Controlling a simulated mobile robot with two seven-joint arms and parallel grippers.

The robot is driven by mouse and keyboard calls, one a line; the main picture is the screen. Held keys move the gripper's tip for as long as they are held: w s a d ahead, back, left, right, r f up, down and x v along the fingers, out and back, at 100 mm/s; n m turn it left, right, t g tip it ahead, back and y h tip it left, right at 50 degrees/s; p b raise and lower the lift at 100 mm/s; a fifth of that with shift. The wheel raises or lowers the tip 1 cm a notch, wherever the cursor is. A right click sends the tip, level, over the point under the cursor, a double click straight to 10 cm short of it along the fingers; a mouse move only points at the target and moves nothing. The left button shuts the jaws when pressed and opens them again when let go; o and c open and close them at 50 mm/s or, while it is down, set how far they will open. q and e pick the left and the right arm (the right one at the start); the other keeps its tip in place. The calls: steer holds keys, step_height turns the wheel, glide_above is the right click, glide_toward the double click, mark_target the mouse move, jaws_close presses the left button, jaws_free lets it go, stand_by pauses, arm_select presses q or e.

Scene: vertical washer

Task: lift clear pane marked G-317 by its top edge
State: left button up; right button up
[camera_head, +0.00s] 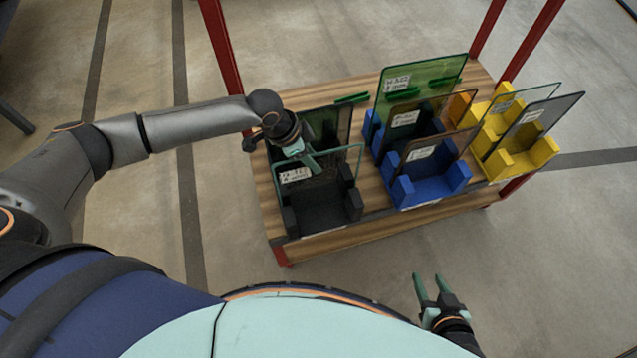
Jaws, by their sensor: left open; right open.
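A clear pane (322,166) with a pale green edge stands in the front of the black rack (322,211) at the left of the table. It carries a white label (296,175) whose text is too small to read, so I cannot confirm G-317. My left gripper (314,167) is open at the top edge of this pane, and its fingers overlap the edge in the picture. I cannot tell whether they touch it. My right gripper (432,284) is open and empty, low at the right, apart from the table.
Dark panes (340,122) stand behind in the black rack. A blue rack (432,190) holds green and brown panes (420,80). A yellow rack (520,164) holds clear and grey panes (546,118). Red posts (222,48) rise at the wooden table's (350,240) corners.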

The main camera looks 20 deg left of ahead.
arm_select(q)
steer(key=x, duration=0.4)
steer(key=shift+d+f, duration=0.2)
steer(key=shift+f, duration=0.15)
steer(key=shift+f, duration=0.25)
steer(key=shift+c, duration=0.3)
jaws_close()
stand_by(1.2)
steer(key=shift+w+r, duration=0.1)
steer(key=shift+r, duration=0.05)
